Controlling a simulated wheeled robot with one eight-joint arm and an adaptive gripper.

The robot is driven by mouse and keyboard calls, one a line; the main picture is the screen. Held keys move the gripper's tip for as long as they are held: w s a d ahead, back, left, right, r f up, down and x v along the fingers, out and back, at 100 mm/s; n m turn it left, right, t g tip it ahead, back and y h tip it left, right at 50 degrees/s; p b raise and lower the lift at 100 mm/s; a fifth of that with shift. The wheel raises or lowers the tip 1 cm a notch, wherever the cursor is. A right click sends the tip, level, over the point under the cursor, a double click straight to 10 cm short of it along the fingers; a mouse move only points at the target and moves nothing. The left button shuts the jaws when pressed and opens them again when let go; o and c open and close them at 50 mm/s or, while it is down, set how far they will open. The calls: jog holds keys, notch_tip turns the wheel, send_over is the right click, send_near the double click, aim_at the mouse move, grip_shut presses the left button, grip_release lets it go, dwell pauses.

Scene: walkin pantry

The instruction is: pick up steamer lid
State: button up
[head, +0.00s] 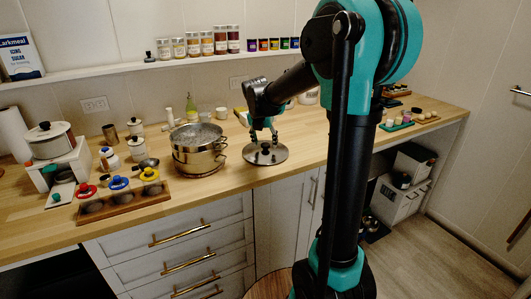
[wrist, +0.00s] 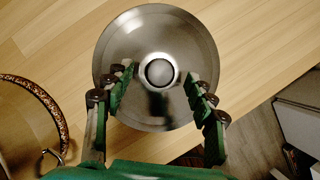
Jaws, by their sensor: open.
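The steamer lid (head: 265,154) is a round steel disc with a dark knob, lying flat on the wooden counter to the right of the steel steamer pot (head: 199,150). In the wrist view the lid (wrist: 125,42) fills the upper middle, and its round knob (wrist: 159,72) lies between and just beyond my fingertips. My gripper (head: 263,130) is above the lid with its fingers pointing down. In the wrist view my gripper (wrist: 160,78) is open, one finger on each side of the knob, with nothing held. I cannot tell whether the fingers touch the lid.
The pot stands close to the lid's left; its rim (wrist: 50,105) shows in the wrist view. A wooden holder (head: 122,203) with colored-lidded pieces is farther left. Spice jars (head: 207,42) line the shelf behind. The counter's front edge is near the lid.

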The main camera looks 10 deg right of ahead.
jog(key=shift+w+d+f, duration=0.1)
jog(key=shift+w+f, duration=0.15)
jog(key=shift+f, duration=0.3)
grip_shut()
jog(key=shift+r, duration=0.15)
